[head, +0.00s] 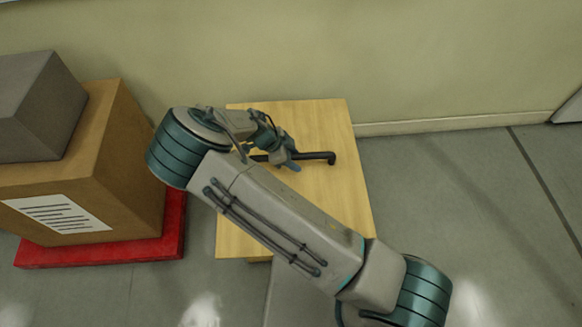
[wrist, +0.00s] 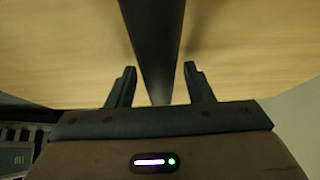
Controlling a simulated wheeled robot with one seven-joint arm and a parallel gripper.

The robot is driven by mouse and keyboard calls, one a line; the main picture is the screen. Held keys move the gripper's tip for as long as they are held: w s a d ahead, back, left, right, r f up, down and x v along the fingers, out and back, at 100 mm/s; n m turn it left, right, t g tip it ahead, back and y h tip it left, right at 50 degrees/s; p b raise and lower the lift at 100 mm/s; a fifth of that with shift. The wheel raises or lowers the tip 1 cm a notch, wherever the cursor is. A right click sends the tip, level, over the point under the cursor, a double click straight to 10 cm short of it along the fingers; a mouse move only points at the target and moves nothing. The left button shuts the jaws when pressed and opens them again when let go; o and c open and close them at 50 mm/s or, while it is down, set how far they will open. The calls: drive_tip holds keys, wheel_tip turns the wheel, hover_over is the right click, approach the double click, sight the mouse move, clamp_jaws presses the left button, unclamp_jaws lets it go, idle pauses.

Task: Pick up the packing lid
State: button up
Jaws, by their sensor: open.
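A dark bar (head: 318,157) with a short bent end lies over the light wooden table; nothing in view plainly looks like a lid, and I cannot tell whether this bar belongs to one. In the wrist view the bar (wrist: 152,40) runs from the top edge down between my fingers. My gripper (wrist: 157,82) is open, one finger on each side of the bar, with a gap showing on both sides. In the head view my gripper (head: 284,158) is at the bar, left of its bent end. My arm hides part of the bar and table.
The wooden table (head: 340,200) stands by the wall, its right part bare. At left a cardboard box (head: 125,150) with a white label sits on a red base (head: 100,255), with a grey block (head: 40,105) on top. The floor to the right is clear.

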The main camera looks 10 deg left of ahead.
drive_tip(key=shift+d+f, duration=0.2)
drive_tip(key=shift+f, duration=0.15)
drive_tip(key=shift+r, duration=0.1)
clamp_jaws()
idle(1.0)
drive_tip(key=shift+w+r, duration=0.1)
drive_tip(key=shift+w, duration=0.05)
